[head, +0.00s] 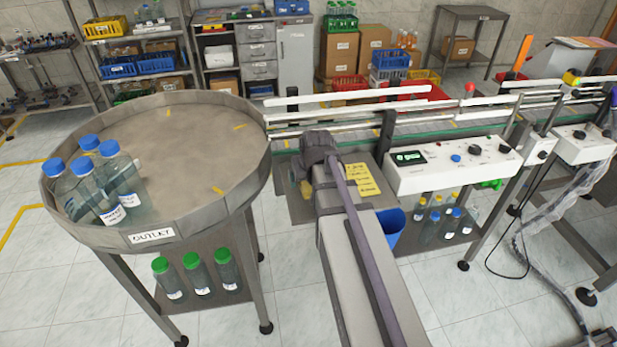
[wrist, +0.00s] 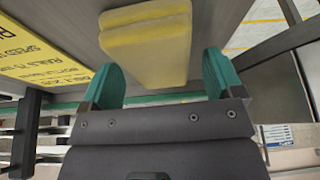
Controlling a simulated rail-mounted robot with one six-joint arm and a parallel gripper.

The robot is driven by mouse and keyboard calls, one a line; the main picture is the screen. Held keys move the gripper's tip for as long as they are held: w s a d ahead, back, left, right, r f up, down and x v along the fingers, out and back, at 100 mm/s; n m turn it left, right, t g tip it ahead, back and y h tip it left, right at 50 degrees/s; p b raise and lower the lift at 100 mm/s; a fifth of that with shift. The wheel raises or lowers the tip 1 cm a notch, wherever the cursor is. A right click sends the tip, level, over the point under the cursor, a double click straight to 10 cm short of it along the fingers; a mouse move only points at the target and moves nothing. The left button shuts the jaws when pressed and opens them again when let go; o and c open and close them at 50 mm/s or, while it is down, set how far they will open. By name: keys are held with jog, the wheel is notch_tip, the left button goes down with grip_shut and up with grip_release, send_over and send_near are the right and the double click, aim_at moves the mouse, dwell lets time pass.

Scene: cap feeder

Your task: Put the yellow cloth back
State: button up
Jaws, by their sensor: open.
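The yellow cloth (wrist: 145,45) shows in the wrist view as a thick folded pad on a grey surface. My gripper (wrist: 162,82) is open, with its two teal fingers apart. The near end of the cloth lies between the fingers, with a gap to the right finger; I cannot tell whether the left finger touches it.
A yellow notice (head: 361,180) lies beside my arm, left of the control box (head: 450,165). A blue bin (head: 391,226) is below. The round outlet table (head: 180,140) with several blue-capped bottles (head: 100,180) stands left. Conveyor rails (head: 350,108) run behind.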

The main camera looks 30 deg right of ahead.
jog(key=p+v, duration=1)
jog(key=v, duration=0.1)
jog(key=s+a+f+n+g, duration=0.1)
jog(key=s+a+g, duration=0.1)
jog(key=s+a, duration=0.2)
jog(key=s+a+f+n+g+y+b, duration=0.1)
jog(key=s+a, duration=0.3)
jog(key=a, duration=0.7)
jog(key=shift+s+a+f+g, duration=0.2)
jog(key=shift+a+f+g, duration=0.2)
jog(key=shift+g, duration=0.3)
